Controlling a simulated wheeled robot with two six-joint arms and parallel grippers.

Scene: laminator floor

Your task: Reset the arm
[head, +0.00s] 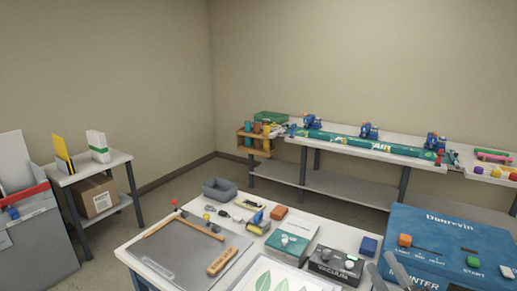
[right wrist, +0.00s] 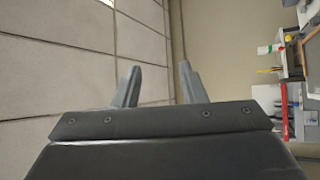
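My right gripper (head: 386,274) shows at the bottom right edge of the head view, in front of the blue machine. Its two grey fingers stand apart with nothing between them. In the right wrist view the same gripper (right wrist: 159,85) is open and empty, with only wall and ceiling-like panels behind it. My left gripper is in neither view.
The white table (head: 133,249) ahead carries a grey board (head: 187,251), a teal box (head: 287,245), a black vacuum box (head: 336,265) and a large blue machine (head: 450,243). A long bench (head: 330,180) stands by the back wall.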

